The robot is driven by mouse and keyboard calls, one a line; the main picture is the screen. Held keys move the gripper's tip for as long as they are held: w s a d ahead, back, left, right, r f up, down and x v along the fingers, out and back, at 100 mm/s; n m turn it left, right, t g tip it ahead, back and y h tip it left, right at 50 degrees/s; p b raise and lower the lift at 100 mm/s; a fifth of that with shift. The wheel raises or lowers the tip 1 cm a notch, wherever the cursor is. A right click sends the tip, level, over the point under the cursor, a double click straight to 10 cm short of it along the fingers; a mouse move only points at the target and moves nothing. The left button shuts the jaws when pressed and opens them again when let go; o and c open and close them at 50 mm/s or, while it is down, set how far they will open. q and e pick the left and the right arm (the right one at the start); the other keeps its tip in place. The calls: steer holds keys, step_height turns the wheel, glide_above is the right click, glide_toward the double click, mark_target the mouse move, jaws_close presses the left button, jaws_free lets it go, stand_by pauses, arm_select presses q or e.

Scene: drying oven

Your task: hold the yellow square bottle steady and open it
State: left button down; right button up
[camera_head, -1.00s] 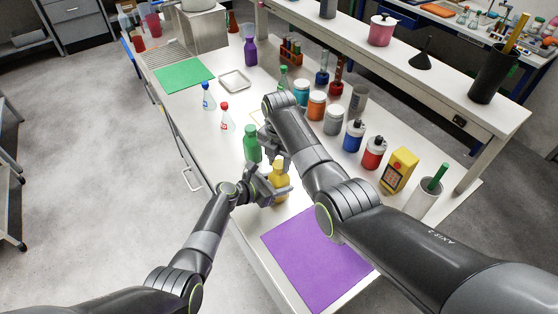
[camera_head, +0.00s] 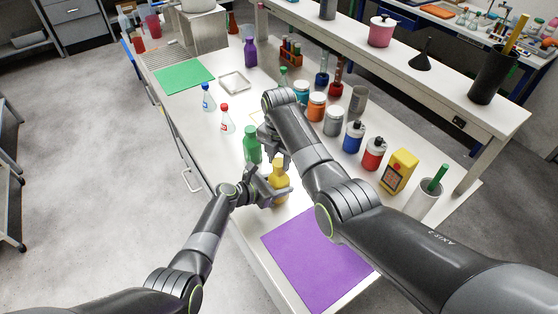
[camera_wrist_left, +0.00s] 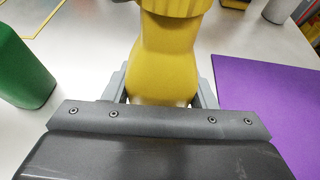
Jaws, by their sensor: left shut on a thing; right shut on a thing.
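The yellow square bottle (camera_head: 280,184) stands upright on the white table beside the purple mat. In the left wrist view its yellow body (camera_wrist_left: 164,70) fills the middle, with a wider yellow part at the top edge of the picture. My left gripper (camera_head: 278,193) is shut around the lower body, one finger on each side. My right gripper (camera_head: 279,160) comes down from above and is shut on the bottle's cap, which the fingers mostly hide. I cannot tell whether the cap has come loose.
A green bottle (camera_head: 252,145) stands close behind the grippers. The purple mat (camera_head: 312,255) lies clear in front. Several jars, including a grey one (camera_head: 333,121), a blue one (camera_head: 353,137) and a red one (camera_head: 373,153), stand to the right, near a yellow box (camera_head: 399,170).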

mark_target(279, 162)
steer(key=shift+r, duration=0.5)
steer(key=shift+r, duration=2)
arm_select(q)
steer(key=c, duration=0.5)
jaws_free()
